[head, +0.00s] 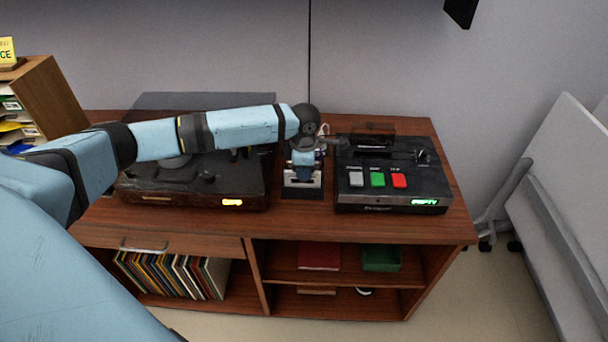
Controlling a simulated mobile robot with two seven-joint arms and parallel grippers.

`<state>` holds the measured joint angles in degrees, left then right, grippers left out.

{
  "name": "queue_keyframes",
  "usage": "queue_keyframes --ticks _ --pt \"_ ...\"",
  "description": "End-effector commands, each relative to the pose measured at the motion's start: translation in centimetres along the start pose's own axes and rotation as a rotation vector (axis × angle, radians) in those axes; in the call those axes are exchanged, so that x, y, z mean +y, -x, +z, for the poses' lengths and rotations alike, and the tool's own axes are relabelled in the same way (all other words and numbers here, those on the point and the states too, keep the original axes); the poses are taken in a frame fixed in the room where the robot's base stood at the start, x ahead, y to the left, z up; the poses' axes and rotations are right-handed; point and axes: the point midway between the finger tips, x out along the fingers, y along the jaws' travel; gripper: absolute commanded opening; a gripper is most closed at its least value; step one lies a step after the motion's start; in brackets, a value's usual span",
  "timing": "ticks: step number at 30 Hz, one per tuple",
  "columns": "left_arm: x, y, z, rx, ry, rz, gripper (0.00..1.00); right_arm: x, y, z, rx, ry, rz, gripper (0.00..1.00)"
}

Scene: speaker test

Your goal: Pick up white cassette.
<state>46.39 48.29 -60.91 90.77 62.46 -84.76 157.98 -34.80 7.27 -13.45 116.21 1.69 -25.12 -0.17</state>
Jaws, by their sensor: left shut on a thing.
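The white cassette (291,181) shows only in part as a pale piece at the middle of the cabinet top, just over or in a small black stand (303,193). My left gripper (304,172) reaches down from above and is shut on the cassette. My wrist and fingers hide much of it, and I cannot tell whether it is clear of the stand. My right gripper is not in view.
A black cassette deck (392,203) with grey, green and red buttons stands right of the stand; its green display seems to read EMPTY. A turntable (190,196) stands to the left, under my arm. The cabinet's front strip (300,222) is clear.

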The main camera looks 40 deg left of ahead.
Motion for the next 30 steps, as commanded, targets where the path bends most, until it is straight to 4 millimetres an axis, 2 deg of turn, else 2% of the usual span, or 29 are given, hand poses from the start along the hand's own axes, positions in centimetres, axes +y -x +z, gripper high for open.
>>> queue_keyframes --ticks 5,12,18,24,30 --pt "0.0 3.8 0.0 -0.003 -0.001 0.003 0.00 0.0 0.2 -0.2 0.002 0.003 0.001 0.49" --pt "0.0 10.6 0.1 -0.003 -0.001 0.003 0.00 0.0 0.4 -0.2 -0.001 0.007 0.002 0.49" --pt "0.0 15.2 0.1 -0.003 -0.001 0.001 0.00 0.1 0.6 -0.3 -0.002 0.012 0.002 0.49" --pt "0.0 17.8 0.0 -0.001 0.000 0.001 0.00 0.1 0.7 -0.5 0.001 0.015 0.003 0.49" --pt "0.0 18.4 0.0 -0.001 -0.001 0.000 0.00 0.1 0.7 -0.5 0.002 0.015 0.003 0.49"
